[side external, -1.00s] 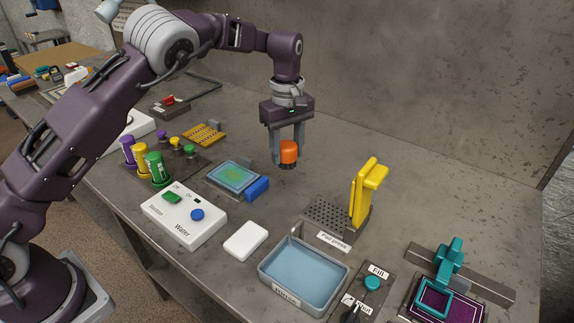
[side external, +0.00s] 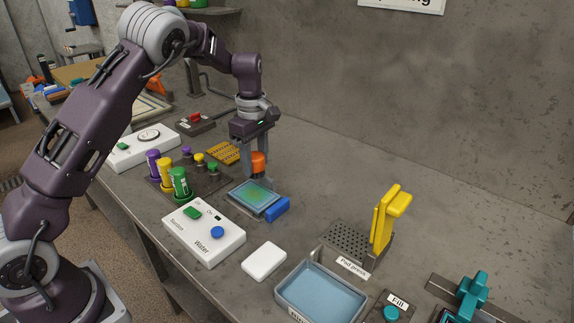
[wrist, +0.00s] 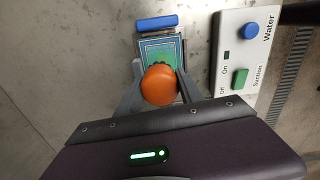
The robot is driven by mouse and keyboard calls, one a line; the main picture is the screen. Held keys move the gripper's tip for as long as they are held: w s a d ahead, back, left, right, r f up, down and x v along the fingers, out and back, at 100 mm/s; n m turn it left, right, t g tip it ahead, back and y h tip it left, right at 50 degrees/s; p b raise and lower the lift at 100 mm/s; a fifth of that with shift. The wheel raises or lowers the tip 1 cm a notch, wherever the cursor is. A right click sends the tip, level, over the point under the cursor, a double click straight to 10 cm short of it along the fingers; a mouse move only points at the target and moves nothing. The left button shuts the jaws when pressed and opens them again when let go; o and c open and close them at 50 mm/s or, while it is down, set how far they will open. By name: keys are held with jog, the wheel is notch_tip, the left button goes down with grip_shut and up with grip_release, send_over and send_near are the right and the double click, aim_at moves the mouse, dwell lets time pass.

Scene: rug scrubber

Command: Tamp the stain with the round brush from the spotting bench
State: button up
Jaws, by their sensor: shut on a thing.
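The round brush (side external: 258,164) has an orange handle, and my gripper (side external: 257,156) is shut on it, holding it upright. The blue-bordered rug sample (side external: 243,196) lies in a small frame with a green stain (side external: 262,194) on it. In the side view the brush is at the far edge of the sample; I cannot tell whether it touches. In the wrist view the brush (wrist: 159,86) covers part of the sample (wrist: 147,45), and its dark bristles show over the green stain (wrist: 160,59).
A blue bar (side external: 277,209) sits at the sample's near right edge. A white suction and water box (side external: 204,233) stands in front. Purple, yellow and green bottles (side external: 179,182) stand to the left. A white pad (side external: 263,260) and a yellow pad press (side external: 384,225) are to the right.

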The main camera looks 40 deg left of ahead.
jog(key=shift+s+a+f, duration=0.15)
jog(key=shift+s+a, duration=0.1)
jog(key=shift+a, duration=0.2)
jog(key=shift+f, duration=2.8)
jog(key=shift+f, duration=0.5)
jog(key=shift+r, duration=0.5)
jog(key=shift+f, duration=0.5)
jog(key=shift+r, duration=0.5)
jog(key=shift+f, duration=0.6)
jog(key=shift+r, duration=0.6)
